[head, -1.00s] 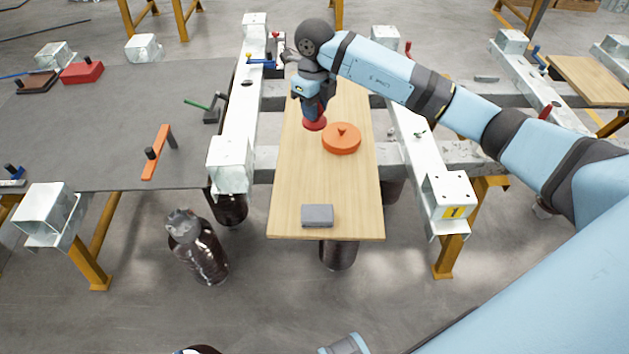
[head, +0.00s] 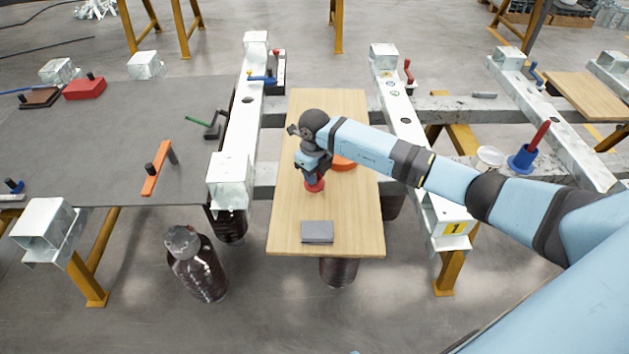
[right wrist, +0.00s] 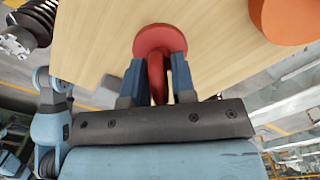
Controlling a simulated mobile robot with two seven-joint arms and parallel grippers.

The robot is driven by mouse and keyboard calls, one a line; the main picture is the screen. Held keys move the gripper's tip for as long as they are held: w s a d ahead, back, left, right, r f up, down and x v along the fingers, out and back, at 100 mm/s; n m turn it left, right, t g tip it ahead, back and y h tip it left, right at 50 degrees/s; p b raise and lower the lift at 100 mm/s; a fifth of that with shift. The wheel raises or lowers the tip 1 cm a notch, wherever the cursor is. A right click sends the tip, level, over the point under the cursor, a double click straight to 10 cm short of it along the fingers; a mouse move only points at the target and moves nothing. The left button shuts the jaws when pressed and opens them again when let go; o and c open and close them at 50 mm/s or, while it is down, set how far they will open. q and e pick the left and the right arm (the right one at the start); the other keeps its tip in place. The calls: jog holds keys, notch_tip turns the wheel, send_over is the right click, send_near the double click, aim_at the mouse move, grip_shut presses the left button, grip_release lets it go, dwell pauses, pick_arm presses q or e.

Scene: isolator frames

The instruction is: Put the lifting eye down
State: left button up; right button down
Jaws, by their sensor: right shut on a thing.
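The red lifting eye (head: 315,186) is in my right gripper (head: 314,174), which points down over the wooden board (head: 352,225). In the right wrist view the lifting eye (right wrist: 160,40) shows a round red disc, with its loop between the two blue fingers of the gripper (right wrist: 160,75). Whether the disc touches the board or hangs just above it I cannot tell. My left gripper is not in view.
An orange round piece with a knob (head: 344,164) lies on the board, partly hidden behind my right gripper. A grey block (head: 317,232) lies near the board's front edge. Steel beams (head: 237,140) flank the board. The board is bare at its far end and right front.

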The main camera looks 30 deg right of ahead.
jog(key=shift+f, duration=1.6)
jog(key=shift+f, duration=0.2)
jog(key=c, duration=0.9)
grip_release()
jog(key=shift+c, duration=0.2)
